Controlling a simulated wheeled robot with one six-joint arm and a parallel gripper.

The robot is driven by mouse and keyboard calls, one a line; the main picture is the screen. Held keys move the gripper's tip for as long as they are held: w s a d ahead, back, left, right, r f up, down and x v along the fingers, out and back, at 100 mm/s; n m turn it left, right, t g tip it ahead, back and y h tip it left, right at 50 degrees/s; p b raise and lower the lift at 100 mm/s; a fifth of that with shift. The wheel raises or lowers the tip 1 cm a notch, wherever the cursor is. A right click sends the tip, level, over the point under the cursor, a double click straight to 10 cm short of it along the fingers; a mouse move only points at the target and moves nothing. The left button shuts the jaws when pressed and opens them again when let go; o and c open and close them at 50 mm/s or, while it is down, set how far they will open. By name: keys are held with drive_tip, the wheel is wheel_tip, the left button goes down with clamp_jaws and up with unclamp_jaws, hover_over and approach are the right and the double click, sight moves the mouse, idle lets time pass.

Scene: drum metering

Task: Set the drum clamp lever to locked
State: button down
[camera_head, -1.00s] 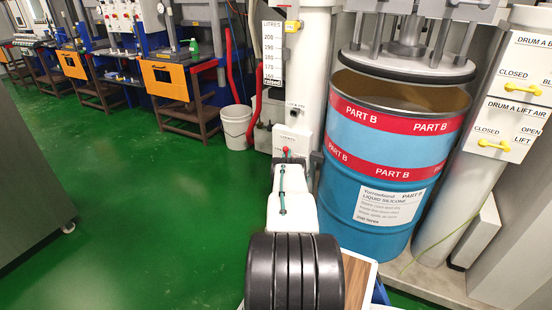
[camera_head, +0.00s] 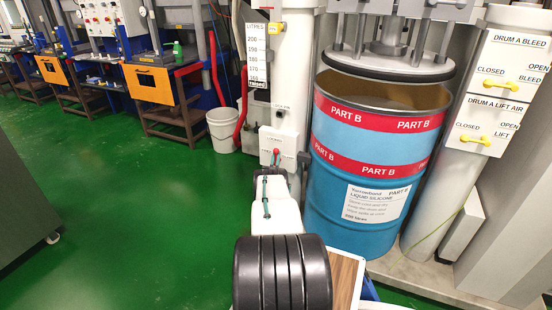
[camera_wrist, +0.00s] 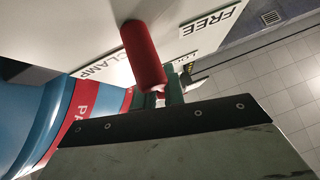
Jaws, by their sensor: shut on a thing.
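The drum clamp lever has a red handle (camera_wrist: 143,55), large in the wrist view and pointing down the picture towards my gripper (camera_wrist: 166,96). In the head view the red lever (camera_head: 275,152) shows small at the front of a white clamp box (camera_head: 292,142). My gripper (camera_head: 268,170) is up against the box and shut on the lever's end; the dark gripper body hides much of the grip. The wrist view shows a "FREE" label (camera_wrist: 222,27), a "CLAMP" label (camera_wrist: 105,68) and a partly hidden label. I cannot tell the lever's exact setting.
The blue drum (camera_head: 365,195) with red "PART B" bands stands right of the box, under a raised round plate (camera_head: 385,65). Yellow-handled valve panels (camera_head: 490,110) are at the right. A white bucket (camera_head: 225,130) stands left. Green floor on the left is clear.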

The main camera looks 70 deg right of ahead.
drive_tip(key=c, duration=1.7)
unclamp_jaws()
drive_tip(key=shift+w+a+r+t, duration=0.1)
drive_tip(key=shift+w+r+t, duration=0.1)
drive_tip(key=shift+r+t, duration=0.1)
drive_tip(key=shift+c, duration=0.2)
drive_tip(key=shift+o, duration=1.2)
drive_tip(key=shift+a, duration=0.1)
drive_tip(key=shift+s, duration=0.2)
drive_tip(key=shift+a+f, duration=0.1)
drive_tip(key=shift+f, duration=0.2)
drive_tip(key=w+v, duration=0.1)
drive_tip(key=v, duration=0.6)
drive_tip(key=shift+s, duration=0.4)
drive_tip(key=shift+s+a, duration=0.1)
